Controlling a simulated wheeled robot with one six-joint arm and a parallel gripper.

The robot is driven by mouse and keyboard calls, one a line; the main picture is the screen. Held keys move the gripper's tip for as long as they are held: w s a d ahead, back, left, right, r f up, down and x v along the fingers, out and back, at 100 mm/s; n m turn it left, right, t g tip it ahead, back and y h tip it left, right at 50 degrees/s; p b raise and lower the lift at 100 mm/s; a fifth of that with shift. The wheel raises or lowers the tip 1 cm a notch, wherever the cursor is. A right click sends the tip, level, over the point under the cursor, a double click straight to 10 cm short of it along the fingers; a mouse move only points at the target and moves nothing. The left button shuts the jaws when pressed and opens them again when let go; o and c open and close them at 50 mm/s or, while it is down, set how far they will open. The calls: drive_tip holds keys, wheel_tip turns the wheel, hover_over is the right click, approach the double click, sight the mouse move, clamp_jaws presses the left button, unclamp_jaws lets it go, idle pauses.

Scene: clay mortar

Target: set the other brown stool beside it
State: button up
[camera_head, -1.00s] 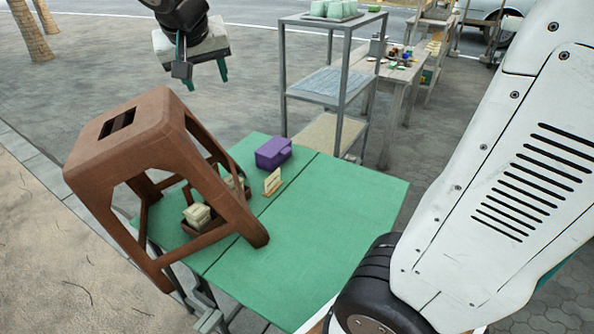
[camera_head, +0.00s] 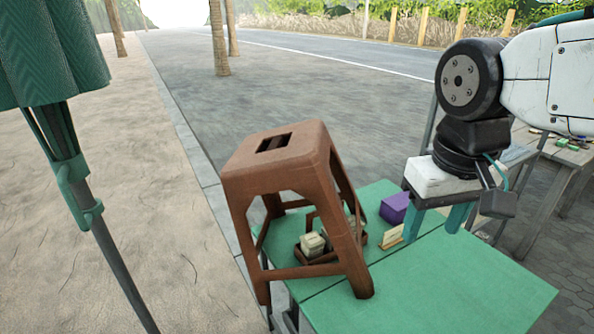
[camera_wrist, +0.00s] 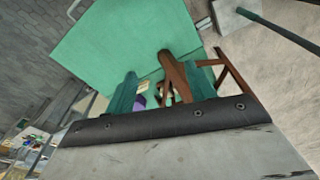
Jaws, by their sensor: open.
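One brown stool (camera_head: 281,165) with a slotted seat stands at the green folding table (camera_head: 470,275) in the head view. One front leg overlaps the tabletop, and the left leg shows past the table's left edge. I cannot tell whether its feet rest on the table. Part of the stool (camera_wrist: 240,75) also shows in the wrist view, with one leg between the fingers in the picture. My gripper (camera_head: 438,218) is open and empty, to the right of the stool and apart from it, fingers pointing down. A second brown stool is not in view.
On the table are a purple box (camera_head: 394,208), a small cream card stand (camera_head: 392,238) and a brown tray (camera_head: 318,256) with pale blocks, seen through the stool's legs. A closed green umbrella (camera_head: 50,50) on a pole stands at left. Open sand lies left of the curb.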

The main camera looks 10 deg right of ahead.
drive_tip(key=w+a+r+h, duration=0.1)
drive_tip(key=w+a, duration=0.3)
drive_tip(key=w, duration=0.7)
drive_tip(key=w+a+r+m+h, duration=0.1)
drive_tip(key=w+a, duration=0.3)
drive_tip(key=w, duration=0.7)
drive_tip(key=w+a+r+m+t+h, duration=0.1)
drive_tip(key=w+a, duration=0.3)
drive_tip(key=w, duration=0.7)
drive_tip(key=shift+r, duration=0.3)
drive_tip(key=t+h, duration=0.1)
hover_over(273, 144)
drive_tip(key=s+a, duration=0.2)
drive_tip(key=shift+m, duration=0.4)
wheel_tip(273, 144, down, 4)
drive_tip(key=shift+d, duration=0.1)
drive_tip(key=shift+w+a+f, duration=0.2)
drive_tip(key=shift+w, duration=0.1)
drive_tip(key=shift+w+d+f, duration=0.1)
drive_tip(key=shift+f, duration=0.2)
drive_tip(key=x, duration=0.7)
drive_tip(key=shift+d, duration=0.1)
drive_tip(key=shift+r, duration=0.1)
drive_tip(key=shift+f, duration=0.25)
